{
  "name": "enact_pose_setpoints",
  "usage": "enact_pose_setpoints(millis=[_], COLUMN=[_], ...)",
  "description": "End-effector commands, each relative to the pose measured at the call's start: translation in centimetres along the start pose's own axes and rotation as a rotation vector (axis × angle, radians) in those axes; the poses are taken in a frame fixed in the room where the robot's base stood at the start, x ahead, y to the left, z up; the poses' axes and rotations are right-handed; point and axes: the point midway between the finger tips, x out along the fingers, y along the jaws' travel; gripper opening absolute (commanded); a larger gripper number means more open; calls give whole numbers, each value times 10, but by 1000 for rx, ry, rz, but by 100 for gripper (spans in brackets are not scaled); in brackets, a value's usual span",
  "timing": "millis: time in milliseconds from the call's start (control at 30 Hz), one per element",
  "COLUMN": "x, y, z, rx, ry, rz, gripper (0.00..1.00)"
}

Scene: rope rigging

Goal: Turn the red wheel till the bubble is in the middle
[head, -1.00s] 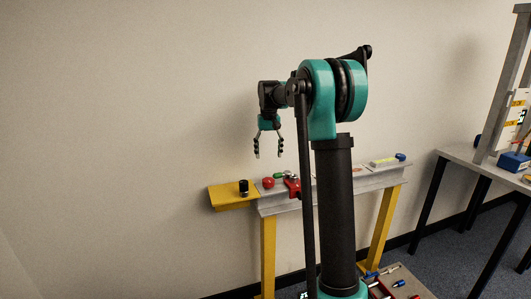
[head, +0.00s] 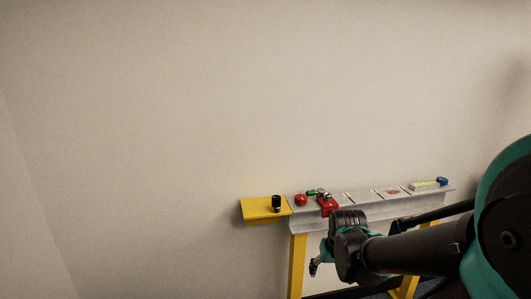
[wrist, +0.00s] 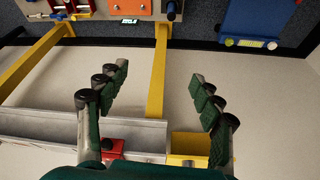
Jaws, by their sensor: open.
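A round red piece (head: 301,199), which may be the red wheel, sits on the left part of the grey beam (head: 375,207). A pale strip with a yellow-green middle (head: 424,186), possibly the level, lies near the beam's right end; its bubble is too small to make out. My gripper (head: 314,267) hangs low in front of the beam, below its top and apart from the red piece. In the wrist view my gripper (wrist: 160,74) has its fingers spread with nothing between them. The red wheel cannot be made out there.
A red clamp (head: 327,203) sits right of the round red piece. A black cylinder (head: 276,203) stands on the yellow shelf (head: 256,209) at the left. Yellow legs (head: 297,265) hold the beam. A plain wall is close behind. The space above the beam is clear.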

Motion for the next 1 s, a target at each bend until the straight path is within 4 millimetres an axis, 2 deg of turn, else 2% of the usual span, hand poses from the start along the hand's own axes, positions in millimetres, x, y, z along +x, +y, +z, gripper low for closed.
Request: enact_pose_setpoints(millis=[33, 100, 200, 1000], x=[3, 6, 7, 7], y=[1, 1, 1, 1], z=[14, 25, 31, 30], rx=[0, 0, 0, -1], ry=[10, 18, 24, 24], rz=[1, 1, 1, 1], gripper=[66, 66, 66, 66])
